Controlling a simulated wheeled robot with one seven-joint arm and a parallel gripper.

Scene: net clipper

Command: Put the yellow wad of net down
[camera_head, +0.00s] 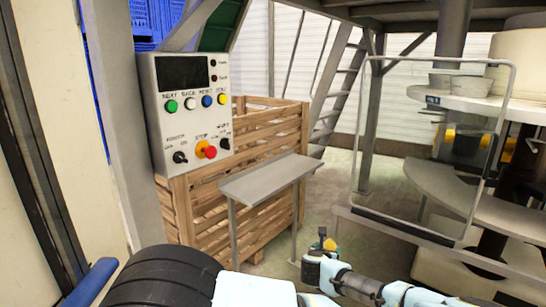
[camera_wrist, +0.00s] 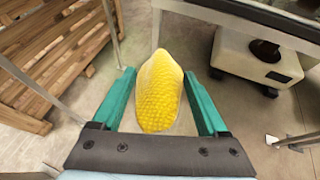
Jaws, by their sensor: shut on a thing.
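The yellow wad of net (camera_wrist: 159,95) sits between the two green fingers of my gripper (camera_wrist: 159,72) in the wrist view. It is a textured, elongated lump, and its rounded tip reaches past the fingertips. My gripper is shut on it and holds it above the floor.
A slatted wooden crate (camera_head: 285,125) stands behind the grey table. A control panel (camera_head: 190,105) with coloured buttons is at the left. At the right are a machine with round grey shelves (camera_head: 455,190) and a clear framed guard (camera_head: 430,135). Concrete floor lies between the table and the machine.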

